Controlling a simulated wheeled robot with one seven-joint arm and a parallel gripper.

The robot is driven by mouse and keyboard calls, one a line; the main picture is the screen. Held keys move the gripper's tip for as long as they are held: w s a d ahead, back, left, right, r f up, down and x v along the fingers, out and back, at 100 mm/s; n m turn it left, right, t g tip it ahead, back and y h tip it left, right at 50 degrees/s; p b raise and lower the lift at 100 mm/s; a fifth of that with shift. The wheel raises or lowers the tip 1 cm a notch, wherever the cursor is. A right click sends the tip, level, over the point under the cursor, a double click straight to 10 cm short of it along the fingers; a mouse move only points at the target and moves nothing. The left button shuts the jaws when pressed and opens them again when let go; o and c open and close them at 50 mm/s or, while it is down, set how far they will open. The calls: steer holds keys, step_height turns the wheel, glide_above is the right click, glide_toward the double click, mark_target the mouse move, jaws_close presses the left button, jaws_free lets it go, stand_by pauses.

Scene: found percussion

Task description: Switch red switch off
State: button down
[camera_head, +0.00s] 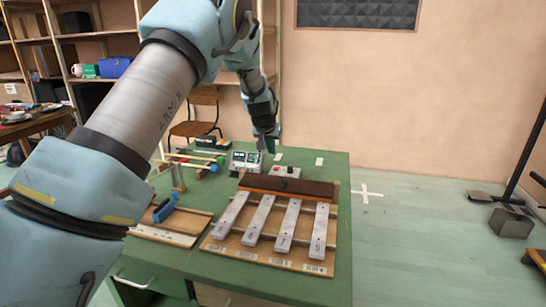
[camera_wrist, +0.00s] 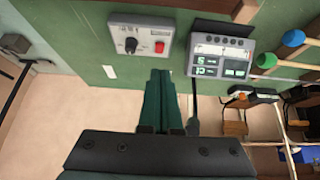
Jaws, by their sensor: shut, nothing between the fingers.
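In the head view the same box (camera_head: 288,171) sits at the far side of the green table, behind the chime bars. My gripper (camera_wrist: 163,75) is shut and empty, its fingertips just below the red switch in the wrist view and apart from the box as far as I can tell. In the head view my gripper (camera_head: 267,150) hangs over the table's far edge. Whether the switch is on or off is not clear.
A device with a lit display (camera_wrist: 221,56) stands beside the switch box. Mallets with green (camera_wrist: 266,60) and blue (camera_wrist: 294,38) heads lie past it. Chime bars (camera_head: 262,220) fill the front of the green table (camera_head: 338,270). A chair (camera_head: 200,112) stands behind.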

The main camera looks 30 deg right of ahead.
mark_target(276, 167)
steer(key=p+x, duration=0.2)
steer(key=x, duration=0.7)
steer(key=shift+f+p, duration=0.2)
steer(key=shift+p, duration=0.1)
steer(key=shift+w+f, duration=0.1)
